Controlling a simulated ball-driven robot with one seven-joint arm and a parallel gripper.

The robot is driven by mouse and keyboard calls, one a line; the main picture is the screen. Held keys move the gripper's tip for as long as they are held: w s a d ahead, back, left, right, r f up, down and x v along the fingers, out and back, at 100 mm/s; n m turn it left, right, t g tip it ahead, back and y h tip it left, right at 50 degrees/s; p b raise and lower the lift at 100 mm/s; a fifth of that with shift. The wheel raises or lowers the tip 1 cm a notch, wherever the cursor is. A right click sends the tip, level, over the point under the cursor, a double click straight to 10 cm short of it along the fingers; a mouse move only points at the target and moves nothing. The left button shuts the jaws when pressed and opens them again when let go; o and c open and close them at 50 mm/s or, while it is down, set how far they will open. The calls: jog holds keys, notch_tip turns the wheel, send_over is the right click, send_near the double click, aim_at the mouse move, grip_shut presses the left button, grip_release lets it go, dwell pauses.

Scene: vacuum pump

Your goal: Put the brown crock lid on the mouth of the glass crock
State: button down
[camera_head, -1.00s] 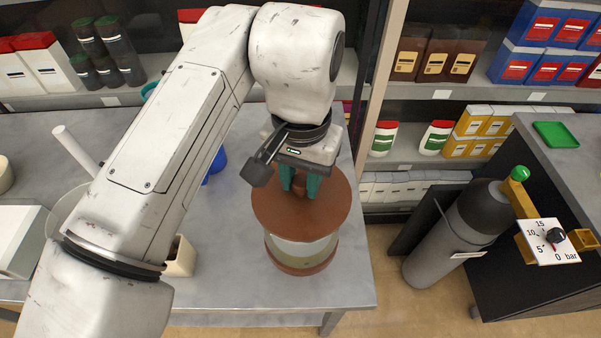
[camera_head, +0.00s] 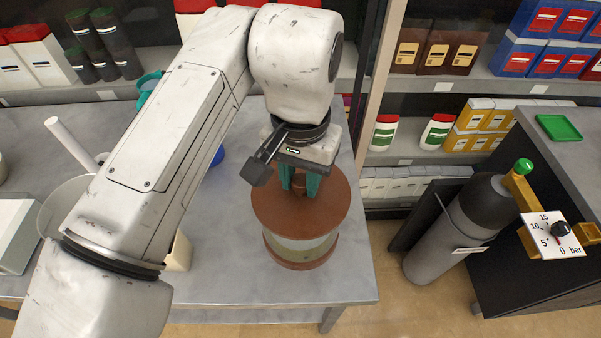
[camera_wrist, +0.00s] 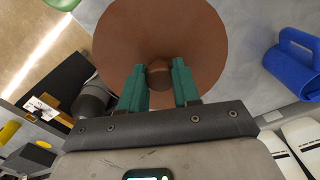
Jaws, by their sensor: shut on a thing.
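The brown crock lid (camera_head: 300,212) is a wide round disc with a knob in its middle. My gripper (camera_head: 299,183) is shut on the knob, with a green finger on each side of it; the wrist view also shows the gripper (camera_wrist: 159,84) around the knob and the lid (camera_wrist: 190,35) beyond. The glass crock (camera_head: 302,247) stands on the table directly beneath the lid, with a brown base. The lid hides the crock's mouth, so I cannot tell whether the lid touches the rim.
The grey table (camera_head: 345,285) is clear right of the crock. A cream container (camera_head: 178,252) stands left of it, partly behind my arm. A blue object (camera_wrist: 295,62) lies near the lid. A gas cylinder (camera_head: 455,235) with a gauge stands on the floor at right.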

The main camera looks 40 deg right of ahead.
aim_at(301, 181)
jog(key=shift+f, duration=0.35)
jog(key=c, duration=0.7)
grip_release()
jog(key=shift+c, duration=0.2)
jog(key=shift+r, duration=0.1)
notch_tip(301, 181, up, 11)
jog(key=shift+b, duration=0.45)
jog(key=shift+f, duration=0.25)
